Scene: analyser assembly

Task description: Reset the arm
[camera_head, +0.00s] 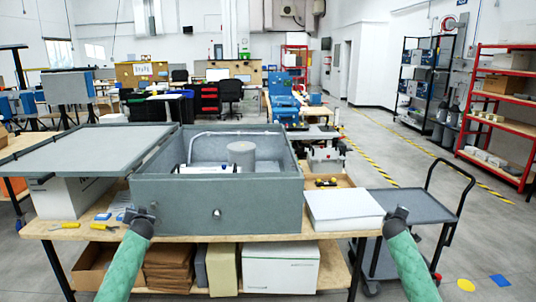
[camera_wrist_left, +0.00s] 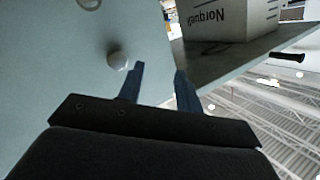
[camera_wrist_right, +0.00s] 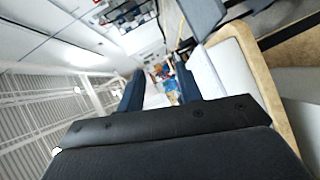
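My left arm comes in from the left and ends in its gripper (camera_head: 143,213), in front of the left part of the grey analyser case (camera_head: 175,208). In the left wrist view its two fingers (camera_wrist_left: 160,85) stand apart with nothing between them, beside the case's grey front with a round knob (camera_wrist_left: 117,60). My right arm ends in its gripper (camera_head: 398,213), in front of the right end of the workbench by a white slab (camera_head: 343,207). In the right wrist view its fingers (camera_wrist_right: 160,88) are apart and empty. No gripper visibly touches anything.
The case's wide lid (camera_head: 85,148) is open to the left, above a white box (camera_head: 62,198). Yellow-handled tools (camera_head: 105,227) lie on the wooden bench (camera_head: 270,228). Boxes (camera_head: 280,267) fill the lower shelf. A grey cart (camera_head: 415,204) stands at right; floor beyond it is mostly clear.

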